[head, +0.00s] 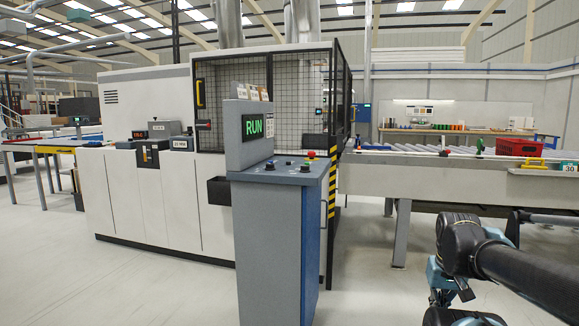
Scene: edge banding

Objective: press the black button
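A grey and blue control console (272,240) stands at the centre, with a lit green RUN display (258,126) on its upright panel. Its sloping top holds several small controls. A dark knob or button (270,166) is at the left of the top, and a green one (306,164) is at the right. A red button on yellow (311,154) is at the back. The controls are too small to tell surely which is the black button. My arm shows at the lower right, well apart from the console. My gripper's fingers cannot be made out.
A white machine (150,205) with a mesh enclosure stands behind and left of the console. A roller conveyor (440,178) runs right behind it, carrying a red crate (518,147). The floor (385,280) between console and my arm is clear.

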